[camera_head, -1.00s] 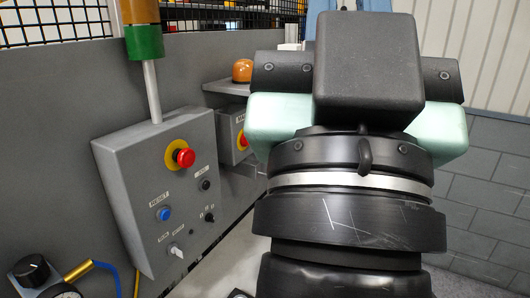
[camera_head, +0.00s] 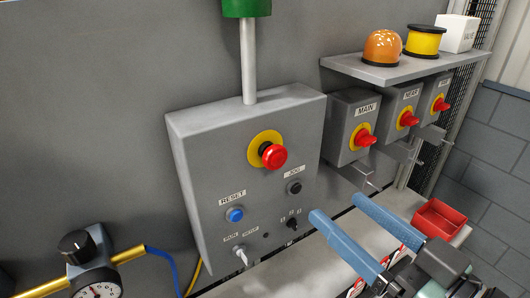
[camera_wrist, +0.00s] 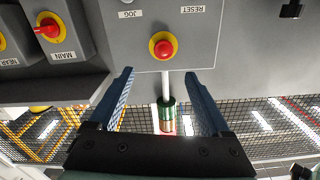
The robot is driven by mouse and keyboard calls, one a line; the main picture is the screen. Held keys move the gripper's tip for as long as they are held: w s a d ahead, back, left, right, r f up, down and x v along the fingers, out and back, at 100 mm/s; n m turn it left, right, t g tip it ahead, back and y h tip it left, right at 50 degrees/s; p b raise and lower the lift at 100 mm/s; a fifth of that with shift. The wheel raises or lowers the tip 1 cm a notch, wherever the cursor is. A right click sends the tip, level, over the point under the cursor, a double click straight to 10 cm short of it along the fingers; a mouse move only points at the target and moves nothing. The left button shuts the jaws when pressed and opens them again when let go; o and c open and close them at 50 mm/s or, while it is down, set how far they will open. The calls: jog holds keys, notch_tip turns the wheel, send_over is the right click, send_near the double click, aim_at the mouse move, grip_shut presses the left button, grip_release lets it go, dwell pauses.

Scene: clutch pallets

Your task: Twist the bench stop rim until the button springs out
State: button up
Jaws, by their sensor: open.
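The bench stop is a red mushroom button (camera_head: 274,157) with a dark collar on a yellow disc (camera_head: 257,146), high on the front of a grey control box (camera_head: 190,150). I cannot tell whether it is latched in or out. My gripper (camera_head: 340,208) is open and empty at the lower right, its two blue fingers pointing at the box, below and right of the button. In the wrist view, which is upside down, the button (camera_wrist: 163,49) appears just beyond and between the fingertips (camera_wrist: 158,76), apart from them.
The box also has a blue RESET button (camera_head: 235,214), a black JOG button (camera_head: 294,187) and a key switch (camera_head: 241,256). To the right are switch boxes, including MAIN (camera_head: 351,128), under a shelf (camera_head: 385,68) with an orange dome (camera_head: 383,47). A red bin (camera_head: 438,218) sits lower right.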

aim_at(278, 160)
jog(key=p+x, duration=0.2)
jog(key=x, duration=0.4)
jog(key=p+x, duration=0.3)
jog(key=x, duration=0.3)
jog(key=shift+s+a+r, duration=0.25)
jog(key=shift+a, duration=0.05)
jog(key=shift+w+a+f+p, duration=0.2)
jog(key=shift+w+p, duration=0.1)
jog(key=shift+w, duration=0.1)
